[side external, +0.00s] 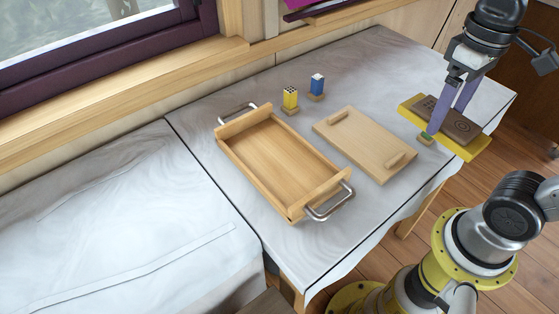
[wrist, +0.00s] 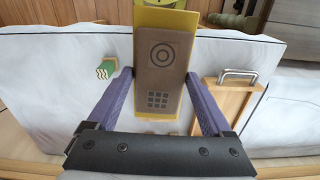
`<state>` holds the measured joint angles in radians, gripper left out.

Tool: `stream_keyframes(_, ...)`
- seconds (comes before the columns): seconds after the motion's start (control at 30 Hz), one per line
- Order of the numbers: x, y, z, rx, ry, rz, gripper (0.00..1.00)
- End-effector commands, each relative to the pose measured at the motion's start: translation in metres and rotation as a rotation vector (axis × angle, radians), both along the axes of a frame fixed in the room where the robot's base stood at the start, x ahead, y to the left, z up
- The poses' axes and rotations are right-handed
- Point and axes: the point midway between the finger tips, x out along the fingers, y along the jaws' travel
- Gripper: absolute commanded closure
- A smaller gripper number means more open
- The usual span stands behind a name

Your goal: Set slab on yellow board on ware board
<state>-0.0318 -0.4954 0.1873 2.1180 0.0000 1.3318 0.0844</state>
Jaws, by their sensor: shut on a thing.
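The brown slab (side external: 455,122), with a ring mark and a dot grid, lies flat on the yellow board (side external: 472,150). In the wrist view the slab (wrist: 164,75) covers most of the yellow board (wrist: 165,22). Whether the board touches the table is unclear. The ware board (side external: 352,138), pale wood with two cleats, lies flat and bare in the side view, left of my gripper. I cannot make it out in the wrist view.
A green block (wrist: 107,69) on a wooden base is close beside my gripper. A wooden tray (side external: 275,160) with metal handles stands left of the ware board. A yellow block (side external: 290,98) and a blue block (side external: 317,85) stand behind. The table's front edge is near the ware board.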

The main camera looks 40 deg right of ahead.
Motion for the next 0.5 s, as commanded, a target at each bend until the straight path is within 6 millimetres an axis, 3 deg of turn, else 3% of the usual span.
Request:
stream_keyframes(0.17, 0.031, 0.012, 0.013, 0.0, 0.0, -0.12, 0.94)
stream_keyframes(0.3, 0.063, 0.045, 0.018, 0.0, 0.002, -0.133, 0.94)
stream_keyframes(0.5, 0.087, 0.099, 0.013, 0.0, 0.0, -0.053, 0.94)
